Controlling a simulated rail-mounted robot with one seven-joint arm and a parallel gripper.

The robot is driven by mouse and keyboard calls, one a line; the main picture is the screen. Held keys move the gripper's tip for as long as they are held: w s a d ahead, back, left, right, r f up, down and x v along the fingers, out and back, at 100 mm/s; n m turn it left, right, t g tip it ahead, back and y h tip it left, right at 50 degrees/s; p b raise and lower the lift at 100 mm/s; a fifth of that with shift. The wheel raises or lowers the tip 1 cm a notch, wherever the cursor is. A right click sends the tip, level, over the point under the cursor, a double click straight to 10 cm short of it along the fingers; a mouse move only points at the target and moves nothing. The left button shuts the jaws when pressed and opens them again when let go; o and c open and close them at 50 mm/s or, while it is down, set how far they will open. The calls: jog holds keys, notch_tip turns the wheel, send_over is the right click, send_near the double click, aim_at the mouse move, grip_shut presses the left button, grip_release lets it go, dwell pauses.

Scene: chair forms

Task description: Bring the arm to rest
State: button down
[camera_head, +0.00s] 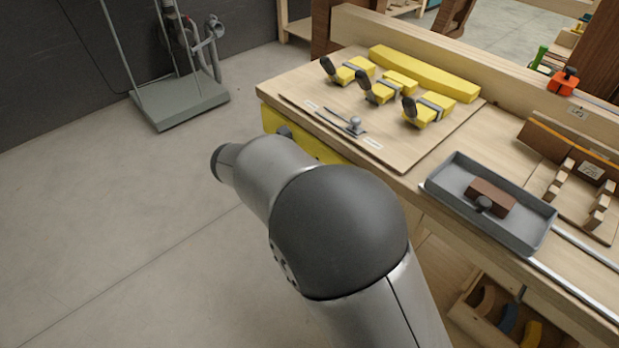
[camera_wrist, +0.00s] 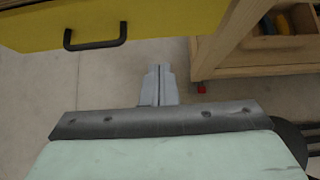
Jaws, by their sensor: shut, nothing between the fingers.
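In the wrist view my gripper (camera_wrist: 158,84) points over the bare concrete floor, its two grey fingers together and empty. It is apart from the yellow drawer front (camera_wrist: 150,22) with a black handle (camera_wrist: 95,44), which is at the top left. In the head view my grey arm reaches up and left beside the bench, with its dark rounded joint in front. My gripper is hidden there behind the arm.
The wooden bench (camera_head: 448,140) holds several yellow pieces with straps (camera_head: 430,108) and a grey tray (camera_head: 440,195) with a brown block (camera_head: 491,197). A low shelf of parts (camera_head: 500,312) sits underneath. A grey stand (camera_head: 180,103) is at the back left. The floor (camera_head: 110,220) at left is clear.

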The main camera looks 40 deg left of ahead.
jog(key=shift+v, duration=1.3)
jog(key=w+d+r+m+g, duration=0.1)
jog(key=d+m, duration=0.4)
jog(key=d, duration=0.5)
jog(key=w+d+r+m+g+h, duration=0.1)
jog(key=w+d+m, duration=0.3)
jog(key=d, duration=0.6)
jog(key=w+d+r+m+g+h, duration=0.1)
jog(key=d+m, duration=0.4)
jog(key=d, duration=0.5)
jog(key=shift+w+d+r+m+g, duration=0.1)
jog(key=shift+w+r+g, duration=0.1)
jog(key=shift+w+g, duration=0.25)
jog(key=shift+w+r+m+g, duration=0.1)
jog(key=shift+w+r+g, duration=0.15)
jog(key=shift+w+g, duration=0.2)
jog(key=shift+w+r+m+g, duration=0.1)
jog(key=shift+w+r+g, duration=0.1)
jog(key=shift+w+g, duration=0.25)
jog(key=s+d+m+g+y, duration=0.1)
jog(key=s+d+m+g, duration=0.35)
jog(key=d+m, duration=0.85)
jog(key=s+d+f+m+t+y, duration=0.1)
jog(key=s+d+m+y, duration=0.1)
jog(key=s+d+m, duration=0.4)
jog(key=s+d, duration=0.3)
jog(key=s, duration=0.2)
jog(key=shift+s+d+f+m, duration=0.15)
jog(key=shift+d+f+m, duration=0.05)
jog(key=shift+d+m, duration=0.2)
